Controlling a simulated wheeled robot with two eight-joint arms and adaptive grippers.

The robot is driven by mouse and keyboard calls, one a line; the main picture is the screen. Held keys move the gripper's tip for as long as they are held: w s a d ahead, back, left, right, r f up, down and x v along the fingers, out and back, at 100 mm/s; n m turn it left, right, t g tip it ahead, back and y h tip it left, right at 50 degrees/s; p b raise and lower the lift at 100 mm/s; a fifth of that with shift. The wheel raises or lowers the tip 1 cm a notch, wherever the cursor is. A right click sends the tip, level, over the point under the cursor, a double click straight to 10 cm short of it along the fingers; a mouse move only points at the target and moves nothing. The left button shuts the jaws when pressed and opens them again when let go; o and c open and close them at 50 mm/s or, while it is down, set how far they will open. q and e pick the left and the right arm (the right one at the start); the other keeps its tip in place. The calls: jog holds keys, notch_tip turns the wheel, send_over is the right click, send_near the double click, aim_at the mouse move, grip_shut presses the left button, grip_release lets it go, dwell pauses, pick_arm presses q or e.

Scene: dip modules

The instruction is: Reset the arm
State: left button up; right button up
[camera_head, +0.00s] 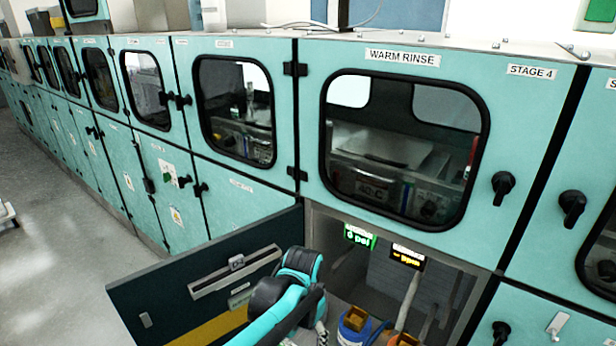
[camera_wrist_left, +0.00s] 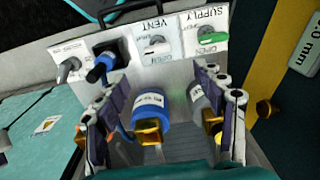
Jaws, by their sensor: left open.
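My left arm (camera_head: 285,300) reaches toward the open lower compartment (camera_head: 460,285) in the head view; its fingertips are hidden there. In the left wrist view my left gripper (camera_wrist_left: 165,112) is open. Its fingers stand on either side of a blue cylinder (camera_wrist_left: 150,110) with a white label and a brass fitting; I cannot tell whether they touch it. A grey cylinder (camera_wrist_left: 198,103) with a brass fitting is partly hidden by the right finger. The blue cylinder also shows in the head view (camera_head: 350,336). My right gripper is in neither view.
A panel behind carries a green SUPPLY handle (camera_wrist_left: 212,46), a white VENT handle (camera_wrist_left: 155,46) and a blue-tipped lever (camera_wrist_left: 102,66). The compartment's dark door (camera_head: 150,290) hangs open at the left. Two lit displays (camera_head: 358,237) hang inside. Closed teal cabinets line the wall.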

pick_arm(q)
jog(key=s+a+r+n+t, duration=0.3)
jog(key=s+a, duration=0.3)
jog(key=a, duration=0.2)
jog(key=s+a+r+n+t, duration=0.2)
jog(key=s+a+n+t, duration=0.1)
jog(key=a, duration=0.6)
jog(key=shift+s+r+n+t, duration=0.4)
jog(key=shift+s+n, duration=0.2)
jog(key=shift+s, duration=0.75)
